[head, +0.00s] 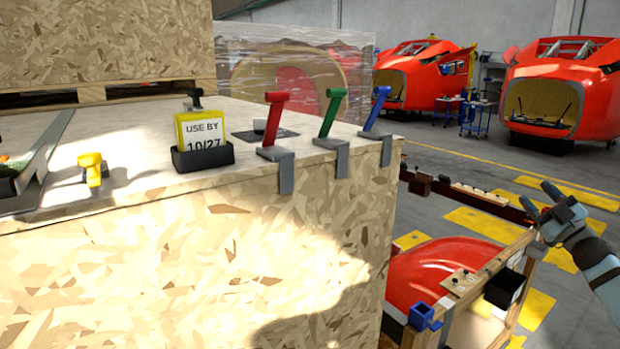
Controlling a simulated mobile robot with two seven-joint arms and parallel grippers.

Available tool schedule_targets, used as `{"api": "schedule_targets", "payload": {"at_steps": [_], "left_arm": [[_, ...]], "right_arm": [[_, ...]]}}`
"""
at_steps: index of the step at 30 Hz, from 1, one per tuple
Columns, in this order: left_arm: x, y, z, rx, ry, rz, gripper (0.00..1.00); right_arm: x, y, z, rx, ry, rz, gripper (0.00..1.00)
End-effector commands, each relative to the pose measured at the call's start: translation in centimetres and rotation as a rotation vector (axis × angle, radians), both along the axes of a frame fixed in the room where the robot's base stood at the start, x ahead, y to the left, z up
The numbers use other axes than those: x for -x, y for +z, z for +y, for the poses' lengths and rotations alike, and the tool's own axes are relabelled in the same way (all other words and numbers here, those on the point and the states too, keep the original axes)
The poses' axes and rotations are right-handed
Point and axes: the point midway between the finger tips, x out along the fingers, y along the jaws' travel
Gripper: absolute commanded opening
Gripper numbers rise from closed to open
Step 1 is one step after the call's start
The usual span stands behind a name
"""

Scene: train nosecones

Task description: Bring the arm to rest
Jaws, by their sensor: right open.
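My right gripper (537,199) is at the right edge of the head view, with its two dark fingers spread apart and nothing between them. Its blue-grey arm comes in from the lower right. The gripper is well to the right of the chipboard crate, in front of the yellow-marked floor and close to the wooden-framed stand. I cannot tell whether it touches the stand. My left gripper is not in this view.
The chipboard crate (220,270) carries red (273,124), green (330,112) and blue (376,108) clamp levers and a "USE BY 10/27" holder (203,130). The wooden stand (470,290) holds a red nosecone (435,272). Large red nosecones (590,90) stand behind.

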Motion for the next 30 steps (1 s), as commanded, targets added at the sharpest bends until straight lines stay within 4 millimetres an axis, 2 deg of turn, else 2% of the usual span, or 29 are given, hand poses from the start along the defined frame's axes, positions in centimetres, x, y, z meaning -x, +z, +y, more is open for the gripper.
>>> {"api": "schedule_targets", "payload": {"at_steps": [1,3,6,14,15,23,26,30], "left_arm": [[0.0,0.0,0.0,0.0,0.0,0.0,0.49],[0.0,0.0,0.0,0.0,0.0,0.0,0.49],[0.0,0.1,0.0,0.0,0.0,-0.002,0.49],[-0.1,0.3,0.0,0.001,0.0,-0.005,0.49],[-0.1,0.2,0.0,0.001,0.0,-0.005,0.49],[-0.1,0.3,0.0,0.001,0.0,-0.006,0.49],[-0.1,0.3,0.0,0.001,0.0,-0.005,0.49],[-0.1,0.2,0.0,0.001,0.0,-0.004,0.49]], "right_arm": [[-0.7,-0.3,-1.7,-0.028,-0.109,0.027,0.52],[-1.5,-0.9,-3.8,-0.054,-0.247,0.08,0.52],[-2.1,-2.3,-6.2,-0.075,-0.397,0.171,0.52],[-2.4,-6.8,-10.1,-0.073,-0.646,0.452,0.52],[-2.3,-8.1,-9.8,-0.067,-0.655,0.491,0.52],[-0.2,-17.6,-2.8,-0.061,-0.557,0.586,0.52],[1.4,-21.9,0.5,-0.065,-0.514,0.637,0.52],[5.4,-29.0,6.2,-0.082,-0.44,0.728,0.52]]}}
